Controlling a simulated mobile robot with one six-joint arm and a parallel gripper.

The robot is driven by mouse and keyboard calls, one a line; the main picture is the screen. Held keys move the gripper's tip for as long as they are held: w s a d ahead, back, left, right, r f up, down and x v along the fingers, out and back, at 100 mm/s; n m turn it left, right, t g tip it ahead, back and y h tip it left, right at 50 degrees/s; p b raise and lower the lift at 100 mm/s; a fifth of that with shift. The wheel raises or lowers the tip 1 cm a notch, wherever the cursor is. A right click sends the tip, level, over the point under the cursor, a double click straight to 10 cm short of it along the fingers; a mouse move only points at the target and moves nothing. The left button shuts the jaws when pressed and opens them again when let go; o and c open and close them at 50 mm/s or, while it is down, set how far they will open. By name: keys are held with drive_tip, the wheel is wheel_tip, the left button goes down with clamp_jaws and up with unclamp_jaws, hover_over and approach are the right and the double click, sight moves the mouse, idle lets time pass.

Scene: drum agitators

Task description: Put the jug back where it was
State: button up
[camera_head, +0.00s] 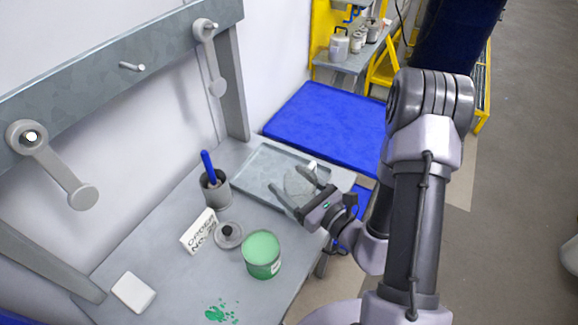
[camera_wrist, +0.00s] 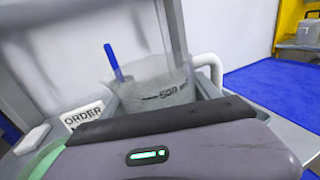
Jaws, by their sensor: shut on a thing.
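The jug (camera_head: 298,184) is a clear, greyish measuring vessel. My gripper (camera_head: 296,190) is shut on it, with one finger on each side. The jug is over the shallow grey metal tray (camera_head: 256,164) at the right end of the bench; I cannot tell whether its base touches the tray. In the wrist view the jug (camera_wrist: 158,82) looks upright, with a "500" mark and a white handle on its right. The gripper body hides its lower part.
On the grey bench (camera_head: 165,235) are an open green paint can (camera_head: 262,256), a lid (camera_head: 229,235), a pot (camera_head: 216,190) with a blue-handled tool, an order card (camera_head: 198,232), a white block (camera_head: 133,292) and green spills (camera_head: 220,311). A blue platform (camera_head: 325,125) lies beyond.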

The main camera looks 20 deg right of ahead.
drive_tip(key=w+b, duration=0.1)
drive_tip(key=b, duration=0.1)
drive_tip(key=w+f+b, duration=0.1)
drive_tip(key=b, duration=0.2)
drive_tip(key=shift+w+a+f, duration=0.1)
drive_tip(key=shift+a+f, duration=0.1)
drive_tip(key=shift+f, duration=0.05)
drive_tip(key=w+f, duration=0.1)
drive_tip(key=w, duration=0.2)
drive_tip(key=w+f, duration=0.1)
drive_tip(key=w, duration=0.3)
drive_tip(key=w+f+b, duration=0.1)
drive_tip(key=w, duration=0.3)
drive_tip(key=shift+d+f, duration=0.3)
drive_tip(key=shift+f, duration=0.05)
drive_tip(key=shift+r, duration=0.2)
drive_tip(key=o, duration=1.5)
drive_tip(key=shift+f, duration=0.15)
